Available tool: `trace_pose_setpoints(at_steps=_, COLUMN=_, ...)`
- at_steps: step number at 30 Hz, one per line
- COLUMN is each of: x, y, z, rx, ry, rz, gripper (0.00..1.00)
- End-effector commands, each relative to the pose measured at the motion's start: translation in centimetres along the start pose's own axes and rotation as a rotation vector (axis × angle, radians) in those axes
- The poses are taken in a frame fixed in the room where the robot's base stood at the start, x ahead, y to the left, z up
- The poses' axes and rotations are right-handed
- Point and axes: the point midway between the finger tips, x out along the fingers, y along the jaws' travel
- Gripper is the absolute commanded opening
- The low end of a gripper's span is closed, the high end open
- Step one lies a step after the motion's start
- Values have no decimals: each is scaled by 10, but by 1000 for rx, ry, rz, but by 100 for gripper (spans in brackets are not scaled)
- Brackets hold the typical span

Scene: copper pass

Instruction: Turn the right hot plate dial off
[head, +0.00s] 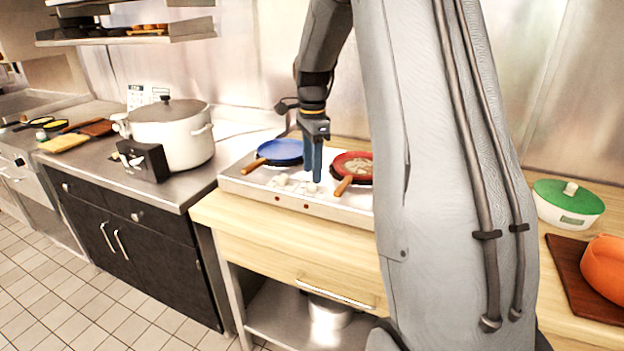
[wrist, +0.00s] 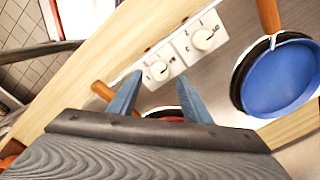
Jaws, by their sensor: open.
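The hot plate (head: 240,184) is a wide pale unit with two white dials on its front strip. The right dial (head: 312,188) sits just under my fingertips; it also shows in the wrist view (wrist: 159,71), a little beyond the gap between my fingers. The left dial (head: 283,180) is also in the wrist view (wrist: 206,39), farther away. I cannot read clearly where either dial points. My gripper (head: 313,178) is open and empty, pointing down; its two blue fingers show in the wrist view (wrist: 157,84), apart from each other. I cannot tell whether they touch the dial.
A blue pan (head: 280,151) rests on the left plate. A red pan (head: 360,167) with food is on the right plate, its wooden handle close beside my fingers. A large pot (head: 172,138) stands left; a green-lidded dish (head: 568,203) is at right.

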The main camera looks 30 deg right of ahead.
Motion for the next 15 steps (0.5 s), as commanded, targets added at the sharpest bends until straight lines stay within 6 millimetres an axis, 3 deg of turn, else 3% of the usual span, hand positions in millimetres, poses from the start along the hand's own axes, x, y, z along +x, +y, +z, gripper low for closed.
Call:
trace_pose_setpoints(at_steps=6, x=-30, y=-1, z=0, rx=0, ry=0, rz=-2, gripper=45)
trace_pose_setpoints(at_steps=15, x=-40, y=0, z=0, rx=0, ry=0, rz=0, gripper=45)
